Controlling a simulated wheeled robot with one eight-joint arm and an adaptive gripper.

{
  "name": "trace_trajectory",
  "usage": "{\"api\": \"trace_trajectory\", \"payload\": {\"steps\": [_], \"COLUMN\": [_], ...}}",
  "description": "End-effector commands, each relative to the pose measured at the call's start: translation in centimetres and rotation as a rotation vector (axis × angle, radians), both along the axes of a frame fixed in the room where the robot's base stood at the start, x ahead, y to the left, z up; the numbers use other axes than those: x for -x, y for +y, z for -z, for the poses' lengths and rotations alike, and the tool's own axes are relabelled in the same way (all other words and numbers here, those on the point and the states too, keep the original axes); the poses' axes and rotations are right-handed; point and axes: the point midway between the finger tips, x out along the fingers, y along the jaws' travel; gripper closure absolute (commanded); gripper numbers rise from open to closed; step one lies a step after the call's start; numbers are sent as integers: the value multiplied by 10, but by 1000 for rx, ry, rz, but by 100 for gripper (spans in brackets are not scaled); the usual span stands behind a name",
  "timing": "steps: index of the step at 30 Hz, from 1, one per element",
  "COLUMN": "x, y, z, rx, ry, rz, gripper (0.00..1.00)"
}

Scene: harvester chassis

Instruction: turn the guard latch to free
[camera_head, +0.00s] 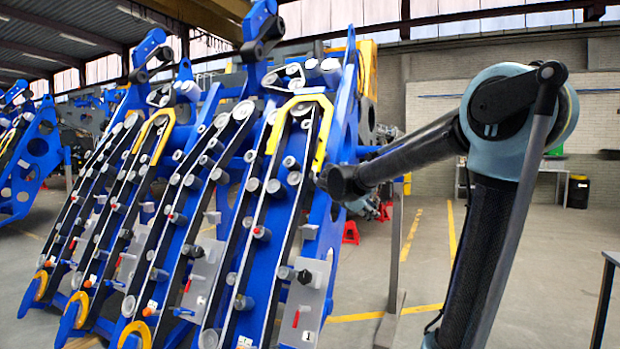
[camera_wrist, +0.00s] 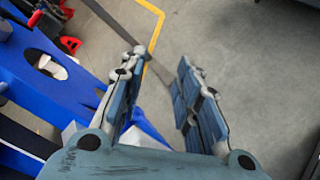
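The blue harvester chassis (camera_head: 345,120) fills the left and middle of the head view. Small red levers sit on its grey plates; one red lever (camera_head: 296,318) is on the nearest plate, marked 1, and another red lever (camera_head: 188,285) is further left. I cannot tell which part is the guard latch. My gripper (camera_wrist: 160,70) is open and empty in the wrist view, with its two fingers apart over bare floor. Blue chassis metal (camera_wrist: 60,85) lies to its left. In the head view my arm reaches left beside the chassis, and the fingers cannot be made out.
A grey post (camera_head: 394,260) stands on the floor right of the chassis. Red stands (camera_head: 351,232) are behind it. A dark bin (camera_head: 578,191) and a workbench (camera_head: 540,170) are at the back right. Open floor (camera_head: 560,260) lies to the right.

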Motion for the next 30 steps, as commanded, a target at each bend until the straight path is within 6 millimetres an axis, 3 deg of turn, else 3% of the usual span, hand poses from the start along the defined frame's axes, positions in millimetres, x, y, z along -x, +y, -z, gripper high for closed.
{"api": "trace_trajectory", "payload": {"steps": [3, 9, 15, 18, 24, 30], "x": [-40, -91, -122, -129, -135, -149], "y": [48, 137, 228, 262, 296, 294], "z": [-25, -61, -87, -94, -101, -102], "rx": [165, 455, 728, 827, 927, 938], "ry": [-7, -24, -50, -62, -74, -74], "rz": [-125, -305, -437, -476, -510, -510], "gripper": [70, 70, 70, 70, 70, 70]}}
